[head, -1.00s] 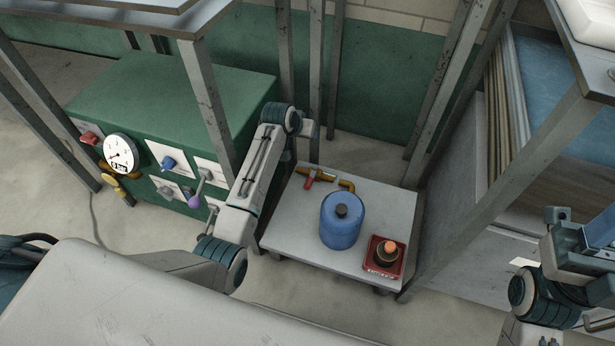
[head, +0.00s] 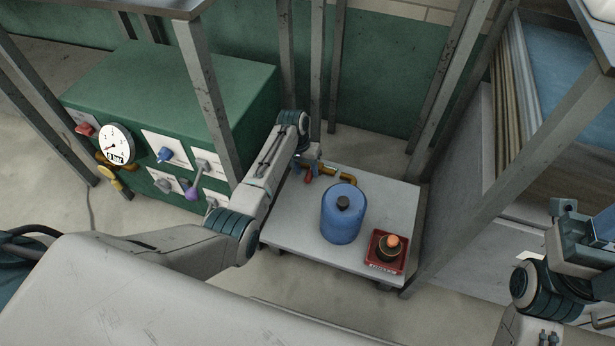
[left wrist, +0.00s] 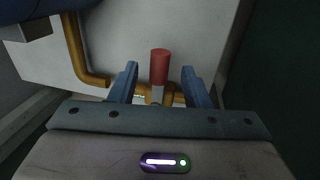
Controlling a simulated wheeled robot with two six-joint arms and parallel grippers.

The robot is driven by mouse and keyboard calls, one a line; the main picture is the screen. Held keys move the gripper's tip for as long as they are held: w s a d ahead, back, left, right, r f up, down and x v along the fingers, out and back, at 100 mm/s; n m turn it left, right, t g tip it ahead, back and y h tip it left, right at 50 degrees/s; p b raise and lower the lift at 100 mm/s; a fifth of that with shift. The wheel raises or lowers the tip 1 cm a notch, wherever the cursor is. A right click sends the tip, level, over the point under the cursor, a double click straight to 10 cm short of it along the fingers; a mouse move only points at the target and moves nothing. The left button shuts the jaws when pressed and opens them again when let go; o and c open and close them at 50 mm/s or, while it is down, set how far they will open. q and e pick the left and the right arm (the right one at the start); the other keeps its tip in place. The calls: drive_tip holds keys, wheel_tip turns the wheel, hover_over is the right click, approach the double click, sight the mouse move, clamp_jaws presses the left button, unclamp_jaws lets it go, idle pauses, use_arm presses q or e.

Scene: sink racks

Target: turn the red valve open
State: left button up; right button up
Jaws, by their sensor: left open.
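The red valve (head: 309,178) is a small red handle on a brass pipe (head: 347,180) at the back left of the grey table. In the left wrist view the red handle (left wrist: 160,66) points straight away from the pipe (left wrist: 75,45), which runs crosswise and then bends. My left gripper (head: 306,168) is over the valve and partly hides it. In the left wrist view its two blue fingers (left wrist: 159,84) are open, one on each side of the handle, with gaps visible on both sides. My right gripper is not visible; only parts of my right arm show at the right.
A blue canister (head: 342,220) stands on the grey table (head: 290,237) close to the pipe. A red tray (head: 374,263) with a dark, orange-topped object is in front. Metal posts (head: 208,95) rise around. A green cabinet (head: 165,85) with a gauge (head: 115,144) stands left.

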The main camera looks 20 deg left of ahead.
use_arm(q)
drive_tip(key=shift+d+f+b, duration=0.25)
drive_tip(key=shift+f+b, duration=0.05)
drive_tip(key=shift+f, duration=0.75)
clamp_jaws()
